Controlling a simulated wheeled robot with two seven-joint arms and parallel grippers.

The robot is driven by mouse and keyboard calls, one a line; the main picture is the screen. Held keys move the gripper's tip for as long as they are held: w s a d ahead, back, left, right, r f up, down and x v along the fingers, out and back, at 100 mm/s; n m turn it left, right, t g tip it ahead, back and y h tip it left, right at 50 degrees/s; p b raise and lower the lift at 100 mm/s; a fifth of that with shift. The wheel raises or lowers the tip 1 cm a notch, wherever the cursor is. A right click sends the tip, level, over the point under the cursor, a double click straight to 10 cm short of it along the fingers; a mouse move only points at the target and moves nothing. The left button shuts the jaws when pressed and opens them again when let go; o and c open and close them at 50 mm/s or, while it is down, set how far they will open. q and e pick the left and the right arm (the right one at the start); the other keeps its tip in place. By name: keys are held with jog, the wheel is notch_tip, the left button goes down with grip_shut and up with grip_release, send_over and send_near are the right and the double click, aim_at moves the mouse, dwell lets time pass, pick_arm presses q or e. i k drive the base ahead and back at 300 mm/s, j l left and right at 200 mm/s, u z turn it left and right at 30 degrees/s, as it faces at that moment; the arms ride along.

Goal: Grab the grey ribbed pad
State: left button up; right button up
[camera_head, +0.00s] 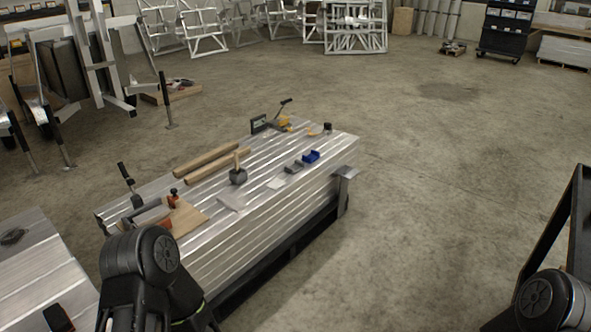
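A small dark grey block (293,167) lies on the ribbed aluminium bench (258,207), beside a blue tray-like piece (311,156). It looks like the grey pad, but it is too small to make out ribs. A thin pale plate (230,201) and a small white piece (275,184) lie nearer on the same bench. My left arm shows at the lower left and my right arm at the lower right. Neither gripper shows, so I cannot see what they hold.
Two wooden rolls (207,160), a dark round-bodied mallet (238,174), clamps and a wooden board (187,217) share the bench. A second aluminium surface (40,265) is at the lower left. The concrete floor (430,180) to the right is clear.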

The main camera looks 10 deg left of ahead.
aim_at(298, 165)
jog(key=i+j+z, duration=0.3)
jog(key=i, duration=0.75)
jog(key=i+j+z, duration=0.25)
jog(key=i+j, duration=0.5)
jog(key=i, duration=0.25)
jog(key=i+j+z, duration=0.3)
jog(key=i+j, duration=0.55)
jog(key=i, duration=0.1)
